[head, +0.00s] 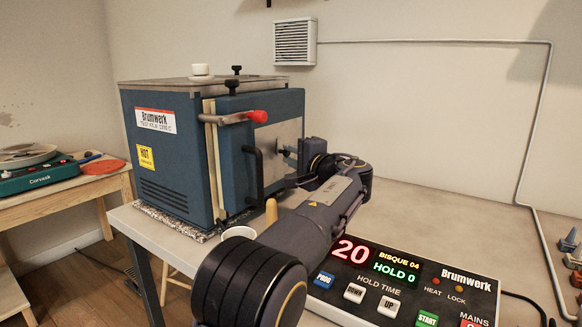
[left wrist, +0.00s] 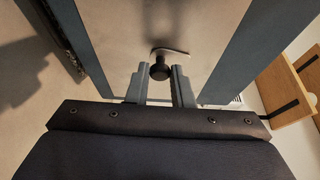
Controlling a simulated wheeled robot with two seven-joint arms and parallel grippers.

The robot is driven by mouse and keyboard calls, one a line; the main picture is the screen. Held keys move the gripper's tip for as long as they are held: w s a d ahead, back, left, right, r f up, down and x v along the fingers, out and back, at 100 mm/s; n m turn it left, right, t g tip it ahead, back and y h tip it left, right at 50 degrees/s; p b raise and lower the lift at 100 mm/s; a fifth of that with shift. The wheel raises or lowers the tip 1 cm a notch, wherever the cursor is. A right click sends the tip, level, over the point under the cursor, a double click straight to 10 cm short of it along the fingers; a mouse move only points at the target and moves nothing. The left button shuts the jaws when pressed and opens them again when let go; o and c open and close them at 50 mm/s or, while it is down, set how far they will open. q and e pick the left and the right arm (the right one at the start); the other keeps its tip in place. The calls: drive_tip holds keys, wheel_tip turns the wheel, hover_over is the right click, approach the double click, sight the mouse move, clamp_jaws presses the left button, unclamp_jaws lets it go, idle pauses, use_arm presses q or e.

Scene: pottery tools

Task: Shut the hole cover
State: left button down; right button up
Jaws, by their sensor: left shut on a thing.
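The blue kiln (head: 180,165) stands on the table with its front door closed. A light metal plate (head: 283,133) is on the door's face. My left gripper (head: 289,152) reaches to this plate, its arm coming in from the bottom of the head view. In the left wrist view, its two fingers (left wrist: 160,78) are shut on the black knob (left wrist: 160,70) of the hole cover. A thin pale edge of the cover (left wrist: 174,51) shows just beyond the knob. I cannot tell whether the hole is covered. My right gripper is not in view.
A red-tipped latch lever (head: 257,116) and a black door handle (head: 254,175) are left of my gripper. A control box (head: 400,285) lies at the table's front right. A white cup (head: 239,233) is partly behind my arm.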

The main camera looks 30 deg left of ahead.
use_arm(q)
drive_tip(key=shift+f, duration=0.1)
idle(0.3)
drive_tip(key=c, duration=1.3)
unclamp_jaws()
drive_tip(key=v, duration=0.7)
drive_tip(key=shift+s+d, duration=0.15)
drive_tip(key=shift+d, duration=0.25)
